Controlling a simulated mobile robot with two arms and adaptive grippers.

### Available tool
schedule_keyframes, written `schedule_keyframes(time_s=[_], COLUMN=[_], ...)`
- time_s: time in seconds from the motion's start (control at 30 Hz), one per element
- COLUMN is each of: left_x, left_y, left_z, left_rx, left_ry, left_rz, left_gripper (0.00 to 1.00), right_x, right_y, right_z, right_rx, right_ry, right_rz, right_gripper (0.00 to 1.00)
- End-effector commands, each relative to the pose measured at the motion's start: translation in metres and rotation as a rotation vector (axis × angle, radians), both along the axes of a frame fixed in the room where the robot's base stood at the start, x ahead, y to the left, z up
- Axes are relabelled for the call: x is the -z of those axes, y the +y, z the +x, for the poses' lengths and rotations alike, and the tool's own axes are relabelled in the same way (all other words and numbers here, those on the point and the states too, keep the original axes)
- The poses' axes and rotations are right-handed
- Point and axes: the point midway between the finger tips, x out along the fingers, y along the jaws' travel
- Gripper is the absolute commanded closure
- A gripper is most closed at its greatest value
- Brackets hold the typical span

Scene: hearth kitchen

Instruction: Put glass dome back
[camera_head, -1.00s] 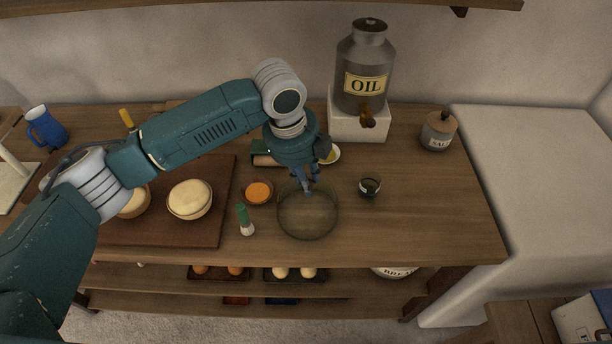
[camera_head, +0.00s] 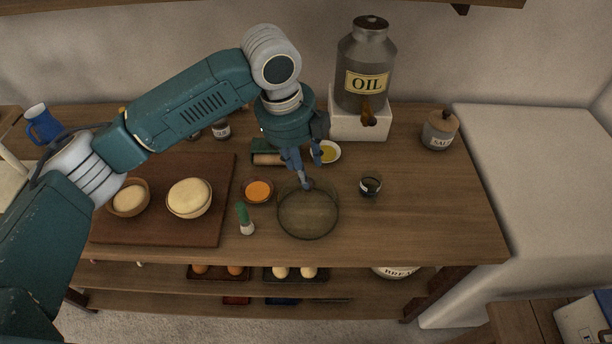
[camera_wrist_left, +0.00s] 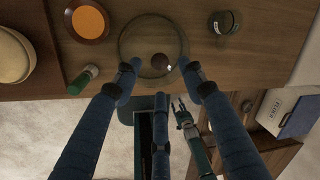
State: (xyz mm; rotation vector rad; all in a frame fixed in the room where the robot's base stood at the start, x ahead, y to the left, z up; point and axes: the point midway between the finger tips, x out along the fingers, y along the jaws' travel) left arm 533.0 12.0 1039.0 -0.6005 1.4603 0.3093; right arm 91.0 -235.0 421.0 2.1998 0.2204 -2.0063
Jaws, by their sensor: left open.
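The clear glass dome (camera_head: 307,215) stands on the wooden table in the head view, right of the orange bowl. Its dark round knob (camera_wrist_left: 160,62) shows through the glass in the left wrist view. My left gripper (camera_head: 312,170) is open and empty at the dome's far side in the head view. In the left wrist view its two spread fingers (camera_wrist_left: 158,72) are on either side of the knob, overlapping the dome's rim; I cannot tell whether they touch it. A small teal and dark part, likely my right gripper (camera_wrist_left: 182,112), shows far below; its fingers are unclear.
A board (camera_head: 150,233) with dough bowls is left. The oil urn (camera_head: 366,70) stands behind.

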Motion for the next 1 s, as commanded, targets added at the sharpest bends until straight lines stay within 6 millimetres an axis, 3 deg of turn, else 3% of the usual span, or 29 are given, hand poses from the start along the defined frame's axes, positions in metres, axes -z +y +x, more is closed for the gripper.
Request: schedule_keyframes(time_s=[0.2,0.4,1.0], left_x=[-0.044,-0.066,-0.07], left_y=[0.007,0.01,0.011], left_z=[-0.004,-0.007,-0.008], left_rx=[0.0,0.0,0.0], left_ry=[-0.004,-0.001,0.001], left_rz=[0.0,0.0,0.001], left_gripper=[0.59,0.59,0.59], right_x=[0.009,0.012,0.011], right_y=[0.003,0.003,0.0], right_z=[0.0,0.0,0.0], right_rx=[0.001,0.001,0.0], right_ry=[0.0,0.0,0.0], right_rz=[0.003,0.003,0.0], right_gripper=[0.56,0.56,0.56])
